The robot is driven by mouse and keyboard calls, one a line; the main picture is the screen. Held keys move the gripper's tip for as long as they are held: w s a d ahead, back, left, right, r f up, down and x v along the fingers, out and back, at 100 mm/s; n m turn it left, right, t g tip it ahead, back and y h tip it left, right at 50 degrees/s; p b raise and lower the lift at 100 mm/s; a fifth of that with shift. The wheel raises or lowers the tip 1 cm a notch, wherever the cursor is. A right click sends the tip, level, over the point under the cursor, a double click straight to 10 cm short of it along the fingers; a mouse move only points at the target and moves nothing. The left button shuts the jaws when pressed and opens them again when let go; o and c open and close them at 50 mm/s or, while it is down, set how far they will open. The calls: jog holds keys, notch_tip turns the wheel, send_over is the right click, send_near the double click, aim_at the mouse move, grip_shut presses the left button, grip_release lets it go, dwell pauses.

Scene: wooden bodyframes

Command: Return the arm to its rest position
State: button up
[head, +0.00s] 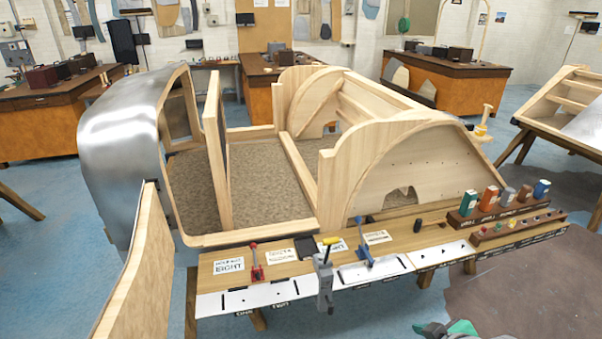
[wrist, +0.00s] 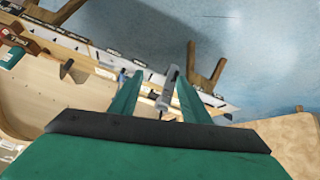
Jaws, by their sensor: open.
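My gripper (wrist: 158,78) shows in the wrist view with two green fingers spread apart. I see nothing held between the fingertips; a grey clamp (wrist: 167,90) appears beyond them, at the bench edge. In the head view, a dark and green part of my gripper (head: 450,328) shows at the bottom edge, right of centre. It is over the floor in front of the bench, apart from the bench. Most of my arm is out of view.
A narrow bench (head: 290,262) with labels, a red clamp (head: 257,262), a blue clamp (head: 364,243) and a grey clamp (head: 325,280) stands before the wooden bodyframe (head: 385,190). Several coloured boxes stand in a rack (head: 470,217) at its right end. Brown floor lies right.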

jog(key=w+a+r+m+t+y, duration=0.1)
jog(key=w+a+r+m+t, duration=0.15)
jog(key=w+a, duration=0.45)
jog(key=w+a+r+m+t+y, duration=0.15)
jog(key=w+a+r+t, duration=0.25)
jog(key=a, duration=0.4)
jog(key=a+f+m+t+h, duration=0.2)
jog(key=a+f+m+t, duration=0.15)
jog(key=a, duration=0.35)
jog(key=s+a+f+m+g+h, duration=0.1)
jog(key=s+a+f+m+h, duration=0.15)
jog(key=s+f, duration=0.45)
jog(key=s+a+f+m+h, duration=0.1)
jog(key=s+a+f+m, duration=0.2)
jog(key=s, duration=0.7)
jog(key=s+d+f+n, duration=0.1)
jog(key=s+n, duration=0.1)
jog(key=s, duration=0.5)
jog(key=s+n, duration=0.2)
jog(key=s, duration=0.5)
jog(key=s+d+f+n+g+y, duration=0.1)
jog(key=s+n, duration=0.1)
jog(key=s, duration=0.5)
jog(key=shift+d+f+n, duration=0.3)
jog(key=shift+f+n, duration=0.05)
jog(key=shift+n, duration=0.05)
jog(key=shift+s+d+r, duration=0.1)
jog(key=shift+s+r, duration=0.05)
jog(key=shift+c, duration=0.4)
